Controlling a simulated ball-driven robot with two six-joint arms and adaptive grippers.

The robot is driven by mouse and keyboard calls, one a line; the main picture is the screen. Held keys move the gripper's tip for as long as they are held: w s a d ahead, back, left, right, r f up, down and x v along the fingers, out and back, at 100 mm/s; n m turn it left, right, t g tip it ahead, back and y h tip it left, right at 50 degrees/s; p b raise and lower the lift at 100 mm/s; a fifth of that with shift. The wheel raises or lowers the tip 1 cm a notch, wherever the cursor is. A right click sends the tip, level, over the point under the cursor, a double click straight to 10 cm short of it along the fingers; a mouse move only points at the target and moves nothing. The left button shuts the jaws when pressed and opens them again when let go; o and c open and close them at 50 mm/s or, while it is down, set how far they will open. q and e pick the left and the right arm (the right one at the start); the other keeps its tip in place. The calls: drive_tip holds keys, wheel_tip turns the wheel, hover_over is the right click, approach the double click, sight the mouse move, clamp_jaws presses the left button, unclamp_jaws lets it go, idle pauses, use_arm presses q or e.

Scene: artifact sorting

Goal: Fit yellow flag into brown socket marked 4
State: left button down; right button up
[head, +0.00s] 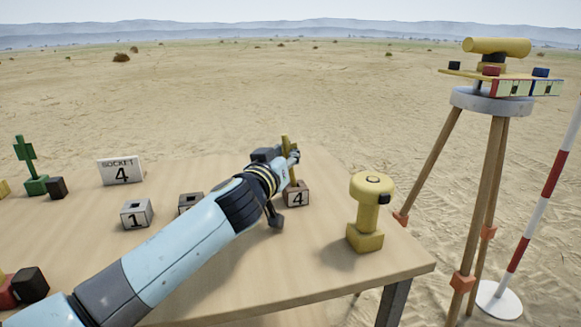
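The yellow flag (285,144) stands nearly upright at the brown socket marked 4 (297,197). Its lower part appears to meet the top of the socket, but my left gripper partly hides it, so I cannot tell how deep it sits. My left gripper (284,188) is at the flag, with its dark fingers spread wide, one up by the flag and one low to the left of the socket. It looks open. My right gripper is not in view.
A grey socket marked 1 (136,214) and a partly hidden brown block (190,202) stand left of my arm. A yellow instrument (368,212) stands near the table's right edge.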

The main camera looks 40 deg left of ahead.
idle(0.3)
use_arm(q)
drive_tip(key=shift+r, duration=0.35)
wheel_tip(320, 180, up, 8)
drive_tip(key=p, duration=0.4)
drive_tip(key=shift+r, duration=0.35)
drive_tip(key=f+b, duration=0.1)
drive_tip(key=d+f+y+b, duration=0.1)
drive_tip(key=f+b, duration=0.1)
drive_tip(key=shift+w+f+m+b, duration=0.1)
drive_tip(key=shift+w+m+b, duration=0.05)
drive_tip(key=shift+m+b, duration=0.2)
drive_tip(key=shift+d+f+m+y+b, duration=0.25)
drive_tip(key=shift+d+f+y+b, duration=0.05)
drive_tip(key=shift+f+b, duration=0.4)
drive_tip(key=shift+g+b, duration=0.3)
drive_tip(key=shift+b, duration=0.05)
